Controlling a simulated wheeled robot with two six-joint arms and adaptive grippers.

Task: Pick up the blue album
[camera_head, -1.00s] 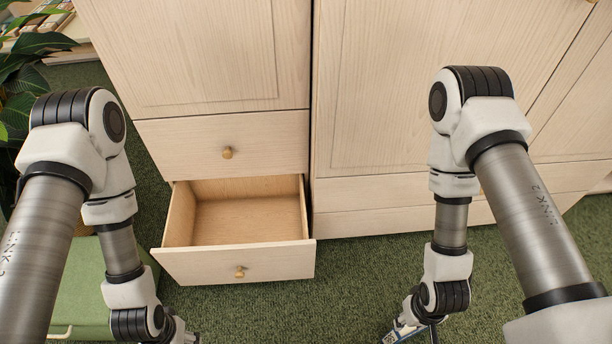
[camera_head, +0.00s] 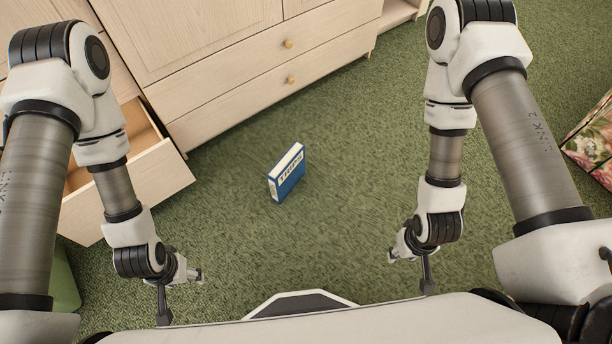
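The blue album (camera_head: 287,173) stands upright on the green carpet near the middle of the view, with a blue cover, pale lettering and white page edges on top. My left gripper (camera_head: 198,276) is low in the view, left of the album and nearer to me, apart from it. My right gripper (camera_head: 392,256) is right of the album and nearer to me, also apart from it. Both grippers are small and seen at an angle, so their finger opening is unclear. Nothing shows in either one.
A pale wooden cabinet (camera_head: 230,60) stands at the back left. Its open drawer (camera_head: 130,195) juts out behind my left arm. A floral-patterned item (camera_head: 592,145) is at the right edge. The carpet (camera_head: 340,130) around the album is clear.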

